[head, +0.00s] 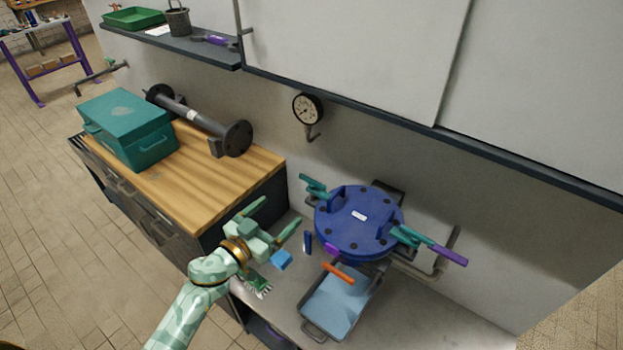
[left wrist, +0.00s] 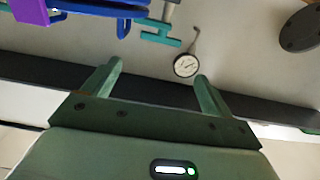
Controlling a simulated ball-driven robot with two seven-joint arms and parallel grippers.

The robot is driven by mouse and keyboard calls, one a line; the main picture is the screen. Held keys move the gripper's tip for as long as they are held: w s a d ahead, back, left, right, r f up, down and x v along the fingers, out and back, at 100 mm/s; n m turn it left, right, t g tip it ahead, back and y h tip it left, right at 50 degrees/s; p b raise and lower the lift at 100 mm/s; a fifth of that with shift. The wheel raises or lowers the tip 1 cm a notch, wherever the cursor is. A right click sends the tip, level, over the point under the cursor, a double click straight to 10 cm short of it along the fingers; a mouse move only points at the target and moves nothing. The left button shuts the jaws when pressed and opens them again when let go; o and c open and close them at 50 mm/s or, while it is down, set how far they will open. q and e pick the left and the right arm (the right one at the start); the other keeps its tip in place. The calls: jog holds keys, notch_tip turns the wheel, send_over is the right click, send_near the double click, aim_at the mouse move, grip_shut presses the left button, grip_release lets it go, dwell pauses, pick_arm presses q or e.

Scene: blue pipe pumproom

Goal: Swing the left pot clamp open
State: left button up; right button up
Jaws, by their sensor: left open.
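The blue pot (head: 358,222) with its round bolted lid sits at the wall in the head view. The left pot clamp (head: 315,187) is teal and sits at the lid's left edge. It also shows as a teal T-shaped piece in the left wrist view (left wrist: 161,32). The other clamp (head: 412,238), teal with a purple end, is on the lid's right. My left gripper (head: 272,219) is open and empty, left of the pot and apart from the clamp. Its two fingers also show in the left wrist view (left wrist: 159,75). My right gripper is out of view.
A blue tray (head: 318,326) with an orange-handled tool (head: 340,273) lies before the pot. A blue block (head: 282,260) and a green brush (head: 258,286) lie near my left gripper. A gauge (head: 307,109) is on the wall. A teal toolbox (head: 127,127) stands on the wooden bench.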

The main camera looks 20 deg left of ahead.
aim_at(311, 181)
pick_arm(q)
jog(key=b+x, duration=0.1)
jog(key=x, duration=0.3)
jog(key=b+x, duration=0.1)
jog(key=x, duration=0.4)
jog(key=b+x, duration=0.1)
jog(key=x, duration=0.3)
jog(key=shift+w+f, duration=0.25)
jog(key=shift+w+d+r, duration=0.1)
jog(key=shift+w+d, duration=0.1)
jog(key=shift+w, duration=0.3)
jog(key=c, duration=0.7)
